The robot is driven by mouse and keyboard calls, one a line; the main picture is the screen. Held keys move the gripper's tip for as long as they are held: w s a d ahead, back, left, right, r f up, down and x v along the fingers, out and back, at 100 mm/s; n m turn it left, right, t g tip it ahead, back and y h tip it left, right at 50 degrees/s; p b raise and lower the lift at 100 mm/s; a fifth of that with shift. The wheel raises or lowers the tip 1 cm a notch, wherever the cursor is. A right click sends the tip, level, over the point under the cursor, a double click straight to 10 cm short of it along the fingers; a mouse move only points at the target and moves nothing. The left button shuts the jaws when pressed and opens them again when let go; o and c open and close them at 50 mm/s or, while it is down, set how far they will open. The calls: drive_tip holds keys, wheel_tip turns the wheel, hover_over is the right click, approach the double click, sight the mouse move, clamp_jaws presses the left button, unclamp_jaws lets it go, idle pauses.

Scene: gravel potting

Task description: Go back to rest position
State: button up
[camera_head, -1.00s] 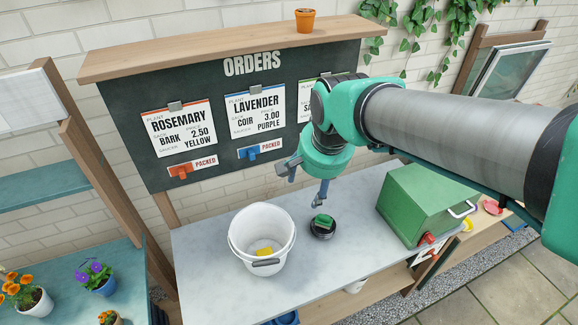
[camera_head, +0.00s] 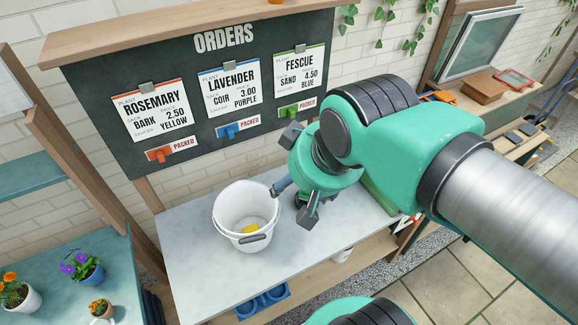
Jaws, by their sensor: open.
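My gripper (camera_head: 293,200) is open and empty. It hangs above the pale worktop (camera_head: 190,262), just right of the white bucket (camera_head: 232,237), and its fingers look apart from the bucket. A small yellow object (camera_head: 250,229) lies inside the bucket. The dark round dish (camera_head: 300,203) is mostly hidden behind my gripper. My arm comes in from the lower right.
The orders board (camera_head: 230,85) stands behind the worktop with several cards and coloured tags. The green box (camera_head: 378,197) is mostly hidden behind my arm. Flower pots (camera_head: 92,277) stand on a teal bench at left. A blue tray (camera_head: 262,303) sits below the worktop.

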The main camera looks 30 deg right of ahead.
drive_tip(key=shift+f+b, duration=2.4)
drive_tip(key=shift+f, duration=0.05)
drive_tip(key=shift+r, duration=0.1)
